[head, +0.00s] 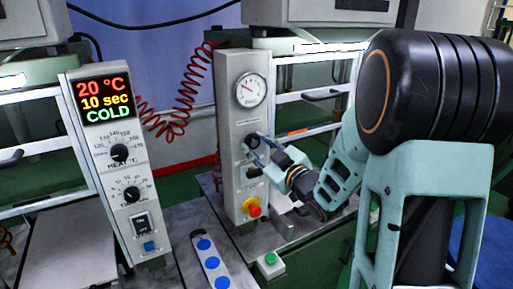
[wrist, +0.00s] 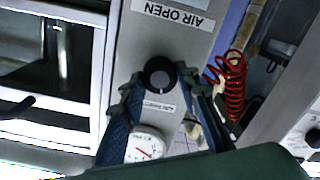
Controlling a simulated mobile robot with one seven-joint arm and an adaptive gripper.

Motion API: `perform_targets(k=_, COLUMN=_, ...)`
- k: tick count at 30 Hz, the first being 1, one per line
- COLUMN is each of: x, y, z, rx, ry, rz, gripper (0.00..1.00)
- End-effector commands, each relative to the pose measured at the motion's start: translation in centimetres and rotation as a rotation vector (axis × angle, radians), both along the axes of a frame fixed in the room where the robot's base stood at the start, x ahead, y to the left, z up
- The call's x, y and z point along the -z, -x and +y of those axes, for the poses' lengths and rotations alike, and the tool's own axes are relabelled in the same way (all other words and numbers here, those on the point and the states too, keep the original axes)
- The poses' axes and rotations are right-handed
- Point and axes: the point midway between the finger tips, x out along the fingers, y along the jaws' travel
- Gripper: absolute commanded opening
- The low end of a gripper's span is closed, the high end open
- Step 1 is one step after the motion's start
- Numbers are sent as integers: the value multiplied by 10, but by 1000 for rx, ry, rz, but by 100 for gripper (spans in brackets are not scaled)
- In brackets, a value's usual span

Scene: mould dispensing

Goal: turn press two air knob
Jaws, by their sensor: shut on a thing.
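The air knob (head: 252,139) is a black round knob on the grey upright panel (head: 230,112) of the second press, below a pressure gauge (head: 250,90). In the wrist view the knob (wrist: 159,73) shows a pale mark on its face, and an upside-down "AIR OPEN" label (wrist: 173,15) is above it. My gripper (head: 251,142) reaches in from the right, its fingers on either side of the knob. In the wrist view my gripper (wrist: 158,82) has one blue finger on each side, shut on the knob. The contact points are partly hidden.
A red emergency button (head: 251,207) is low on the same panel. The front-left control box (head: 88,169) shows 20 °C, 10 sec and COLD. A red coiled hose (head: 187,95) hangs between them. A strip with blue buttons (head: 209,260) and a green button (head: 270,259) are below.

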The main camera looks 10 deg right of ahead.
Motion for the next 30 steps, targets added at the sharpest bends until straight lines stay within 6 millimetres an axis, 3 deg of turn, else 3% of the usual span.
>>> perform_targets(k=18, x=1, y=0, z=-1, rx=0, ry=-534, rz=173, gripper=5)
perform_targets(k=30, x=1, y=0, z=-2, rx=1, ry=-773, rz=251, gripper=5)
